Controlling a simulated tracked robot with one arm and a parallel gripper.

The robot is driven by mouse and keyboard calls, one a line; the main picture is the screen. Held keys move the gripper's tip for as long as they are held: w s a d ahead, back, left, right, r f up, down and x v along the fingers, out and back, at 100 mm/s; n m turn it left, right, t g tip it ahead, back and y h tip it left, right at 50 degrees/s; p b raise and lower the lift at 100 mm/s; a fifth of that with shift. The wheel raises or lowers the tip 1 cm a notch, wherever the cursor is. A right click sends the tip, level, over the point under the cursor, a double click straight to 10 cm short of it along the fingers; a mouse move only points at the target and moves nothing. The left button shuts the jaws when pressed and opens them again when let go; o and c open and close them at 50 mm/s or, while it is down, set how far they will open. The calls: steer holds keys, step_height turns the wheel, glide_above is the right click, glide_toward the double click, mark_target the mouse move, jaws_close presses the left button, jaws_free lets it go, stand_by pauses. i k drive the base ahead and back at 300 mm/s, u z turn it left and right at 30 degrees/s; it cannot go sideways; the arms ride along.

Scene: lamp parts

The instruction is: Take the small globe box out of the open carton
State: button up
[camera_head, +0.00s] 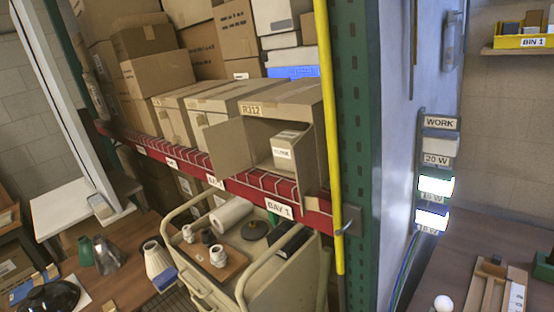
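The small globe box (287,155) is a pale cardboard box with a white label whose print is too small to read surely. It sits inside the open carton (306,107), toward the right of the opening. The carton is brown, marked R112, and stands at the front of a red-edged shelf above the BAY 1 label. Its front is open and a flap (229,147) swings out to the left. My gripper is not in view.
A yellow pole (329,130) and green rack upright (358,150) stand just right of the carton. Other cartons (157,73) fill the shelf to the left and behind. A cream cart (262,275) holding lamp parts stands below. A wall panel (437,170) is at right.

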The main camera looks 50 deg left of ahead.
mark_target(282, 143)
steer(key=z, duration=0.05)
steer(key=k, duration=0.25)
steer(key=z, duration=1.05)
steer(key=k, duration=1.35)
steer(key=u, duration=1.6)
steer(key=i, duration=1.7)
